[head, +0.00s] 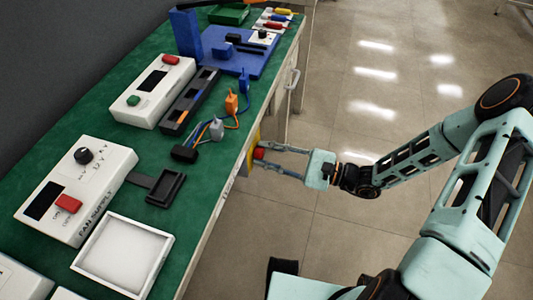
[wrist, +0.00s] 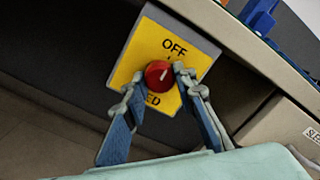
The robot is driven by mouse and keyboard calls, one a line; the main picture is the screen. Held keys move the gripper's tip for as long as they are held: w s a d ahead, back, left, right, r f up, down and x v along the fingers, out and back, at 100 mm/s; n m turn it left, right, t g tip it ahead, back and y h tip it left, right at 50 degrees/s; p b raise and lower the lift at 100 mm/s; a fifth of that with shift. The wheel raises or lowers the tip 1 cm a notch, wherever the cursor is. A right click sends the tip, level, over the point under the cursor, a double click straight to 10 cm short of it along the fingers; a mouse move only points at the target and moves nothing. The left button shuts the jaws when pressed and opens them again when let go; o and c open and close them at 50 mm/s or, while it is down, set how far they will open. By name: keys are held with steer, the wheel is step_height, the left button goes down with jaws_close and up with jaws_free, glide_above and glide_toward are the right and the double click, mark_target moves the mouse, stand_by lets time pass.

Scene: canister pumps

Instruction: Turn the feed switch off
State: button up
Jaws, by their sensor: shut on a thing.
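The feed switch is a red knob (wrist: 157,75) on a yellow plate (wrist: 143,52) on the bench's front side. In the wrist view, OFF is printed above the knob, and the label below is partly hidden, with "ED" showing. A short white mark on the knob slants up to the right, roughly toward OFF; its exact setting is hard to tell. My gripper (wrist: 160,82) is shut on the knob, one finger on each side. In the head view the knob (head: 259,154) shows small at the bench edge, between the fingertips of my gripper (head: 264,152).
The green bench top (head: 200,180) holds a fan supply box (head: 100,160), another white box with a display (head: 150,95), a black tray (head: 165,188), a white tray (head: 90,260) and coloured plugs with cables. A drawer (wrist: 285,125) is right of the plate. The floor beside the bench is clear.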

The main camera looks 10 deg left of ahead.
stand_by(0.3)
steer(key=o, duration=1.2)
steer(key=shift+c, duration=0.2)
steer(key=shift+d, duration=0.1)
steer(key=d, duration=1.1)
steer(key=shift+s+d+f, duration=0.2)
steer(key=shift+s+d, duration=0.2)
steer(key=shift+s, duration=0.05)
